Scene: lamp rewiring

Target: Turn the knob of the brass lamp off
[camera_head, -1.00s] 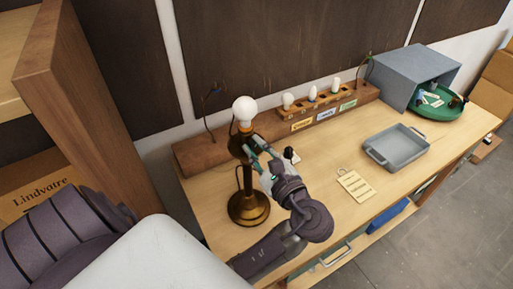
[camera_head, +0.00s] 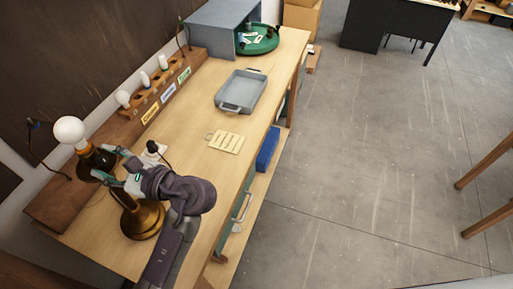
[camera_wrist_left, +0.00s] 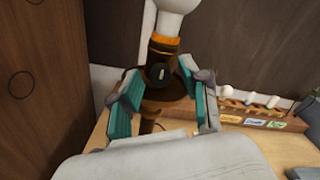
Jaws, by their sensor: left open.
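The brass lamp stands at the near left end of the workbench, with its round base (camera_head: 142,224) on the top and a white bulb (camera_head: 69,130) above. In the left wrist view its dark socket shows an orange band (camera_wrist_left: 163,40) and a small knob (camera_wrist_left: 157,73) facing the camera. My left gripper (camera_head: 112,166) is open at the lamp's neck. In the left wrist view its teal-padded fingers (camera_wrist_left: 160,94) stand to either side of the knob, apart from it. The arm hides part of the lamp's stem. My right gripper is out of view.
A wooden rack (camera_head: 130,112) with several bulbs and labels runs along the wall. A grey tray (camera_head: 241,91), a paper tag (camera_head: 226,141) and a green round tray (camera_head: 258,43) lie on the bench. Open floor (camera_head: 380,150) is at the right.

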